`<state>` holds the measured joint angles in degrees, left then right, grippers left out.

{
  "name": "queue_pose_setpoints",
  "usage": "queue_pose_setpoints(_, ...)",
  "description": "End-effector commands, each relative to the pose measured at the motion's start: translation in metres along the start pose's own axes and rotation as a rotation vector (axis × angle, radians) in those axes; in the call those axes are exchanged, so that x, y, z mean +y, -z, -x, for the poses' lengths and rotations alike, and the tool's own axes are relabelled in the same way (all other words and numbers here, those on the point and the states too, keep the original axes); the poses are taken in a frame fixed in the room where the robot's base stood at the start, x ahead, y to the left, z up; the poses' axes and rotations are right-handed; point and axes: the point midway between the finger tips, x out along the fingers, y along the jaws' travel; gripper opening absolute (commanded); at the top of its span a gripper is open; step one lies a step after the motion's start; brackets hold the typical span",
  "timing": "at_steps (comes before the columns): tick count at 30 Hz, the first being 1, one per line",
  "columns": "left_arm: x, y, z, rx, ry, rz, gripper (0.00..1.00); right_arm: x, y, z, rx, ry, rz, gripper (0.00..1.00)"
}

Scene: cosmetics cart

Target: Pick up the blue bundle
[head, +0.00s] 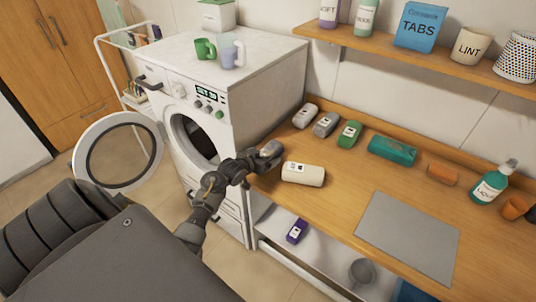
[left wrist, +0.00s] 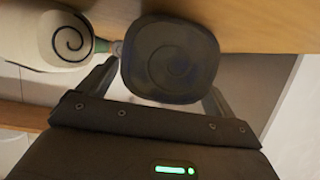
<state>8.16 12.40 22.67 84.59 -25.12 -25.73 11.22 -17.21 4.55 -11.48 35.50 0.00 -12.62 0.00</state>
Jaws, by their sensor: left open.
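A dark grey-blue rolled bundle (head: 270,148), the likeliest blue one, lies at the left end of the wooden counter. In the left wrist view its round spiral end (left wrist: 170,58) fills the space between the fingers. My left gripper (head: 259,160) is open around or just before this bundle; I cannot tell whether the fingers touch it. A cream bundle (head: 303,174) lies close by to the right and shows at the upper left in the left wrist view (left wrist: 62,38). My right gripper is out of view.
Grey bundles (head: 305,115), a green bundle (head: 349,134), a teal bundle (head: 392,151) and an orange bundle (head: 442,173) line the counter's back. A purple bundle (head: 297,231) lies on the lower shelf. The washer (head: 262,80) stands left; a grey mat (head: 408,238) is bare.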

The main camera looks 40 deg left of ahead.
Motion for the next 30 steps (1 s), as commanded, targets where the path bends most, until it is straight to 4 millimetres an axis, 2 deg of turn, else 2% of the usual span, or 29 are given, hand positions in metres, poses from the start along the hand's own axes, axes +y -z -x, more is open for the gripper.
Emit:
queue_pose_setpoints(4,0.0001,-0.0002,-0.0082,0.0,0.001,-0.001,0.91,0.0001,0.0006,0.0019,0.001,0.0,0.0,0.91)
queue_pose_setpoints(11,-0.0001,-0.0008,-0.0087,0.0,0.001,-0.001,0.9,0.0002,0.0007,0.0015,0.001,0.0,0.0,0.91)
queue_pose_setpoints(23,-0.0002,-0.0009,-0.0085,-0.001,0.001,-0.001,0.38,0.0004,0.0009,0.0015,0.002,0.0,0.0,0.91)
queue_pose_setpoints(30,-0.0004,0.0003,-0.0083,0.001,0.001,-0.002,0.38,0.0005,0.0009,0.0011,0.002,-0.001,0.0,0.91)
